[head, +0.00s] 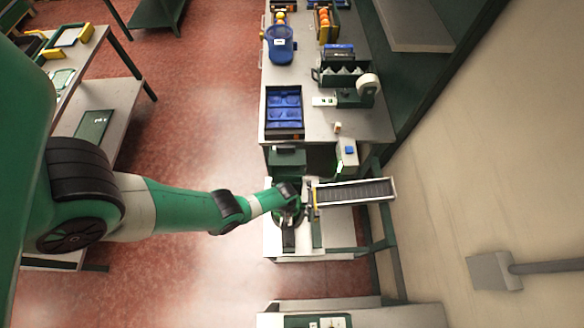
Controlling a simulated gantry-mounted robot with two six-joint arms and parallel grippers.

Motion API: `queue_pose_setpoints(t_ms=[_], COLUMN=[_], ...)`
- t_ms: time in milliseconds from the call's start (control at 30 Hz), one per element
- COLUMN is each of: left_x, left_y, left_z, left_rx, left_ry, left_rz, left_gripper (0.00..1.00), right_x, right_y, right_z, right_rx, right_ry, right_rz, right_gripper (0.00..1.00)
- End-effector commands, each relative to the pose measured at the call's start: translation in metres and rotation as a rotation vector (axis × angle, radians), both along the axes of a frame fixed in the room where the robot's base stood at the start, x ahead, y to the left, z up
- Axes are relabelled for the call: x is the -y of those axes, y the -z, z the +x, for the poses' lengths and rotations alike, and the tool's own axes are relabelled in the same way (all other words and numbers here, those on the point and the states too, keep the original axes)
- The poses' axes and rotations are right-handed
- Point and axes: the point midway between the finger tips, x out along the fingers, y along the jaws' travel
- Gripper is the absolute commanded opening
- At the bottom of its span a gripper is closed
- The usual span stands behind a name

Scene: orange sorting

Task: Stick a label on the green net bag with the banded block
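My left arm reaches in from the left, and its gripper (308,203) is over the lower bench, beside the near end of a dark roller strip. The fingers are small and partly hidden by the wrist, so I cannot tell whether they are open or shut, or hold anything. A small tan block (338,127) stands on the upper bench; I cannot make out clear bands on it. A white roll (368,85) sits on a green label dispenser at the right of the bench. I cannot make out a green net bag. My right gripper is not in view.
A dark tray with blue compartments (299,124) lies on the bench (318,122), with a blue bucket (280,50) beyond. A green crate (318,76) holds grey pieces. The roller strip (352,193) runs right towards the wall. A box with a blue top (349,158) stands above it.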

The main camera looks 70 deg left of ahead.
Motion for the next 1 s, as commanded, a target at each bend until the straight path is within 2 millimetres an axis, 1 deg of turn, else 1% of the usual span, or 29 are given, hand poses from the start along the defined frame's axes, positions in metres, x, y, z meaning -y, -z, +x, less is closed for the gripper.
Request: queue_pose_setpoints(t_ms=[33, 100, 267, 433, 567, 800, 900, 1000], left_x=[0.003, 0.006, 0.006, 0.006, 0.006, 0.006, 0.006, 0.006], left_y=[0.009, 0.012, 0.012, 0.019, 0.032, 0.059, 0.067, 0.071], left_z=[-0.005, -0.007, -0.007, -0.007, -0.007, -0.007, -0.007, -0.007], left_rx=[-0.001, 0.001, 0.001, 0.000, 0.000, 0.000, 0.000, 0.000], left_ry=[0.006, 0.011, 0.014, 0.014, 0.013, 0.013, 0.013, 0.013], left_rz=[0.000, 0.001, 0.001, 0.000, 0.000, 0.000, 0.000, 0.000], left_gripper=[0.00, 0.00, 0.00, 0.00, 0.00, 0.00, 0.00, 0.00], right_x=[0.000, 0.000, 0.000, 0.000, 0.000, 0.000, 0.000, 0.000], right_y=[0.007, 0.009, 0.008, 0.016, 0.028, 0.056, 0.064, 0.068], right_z=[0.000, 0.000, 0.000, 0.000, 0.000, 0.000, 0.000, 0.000], right_rx=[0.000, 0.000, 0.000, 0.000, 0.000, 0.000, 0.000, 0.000], right_ry=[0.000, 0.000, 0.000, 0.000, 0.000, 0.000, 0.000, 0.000], right_rz=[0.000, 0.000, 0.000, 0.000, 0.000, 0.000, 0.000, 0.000], right_gripper=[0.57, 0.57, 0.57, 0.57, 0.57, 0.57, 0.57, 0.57])
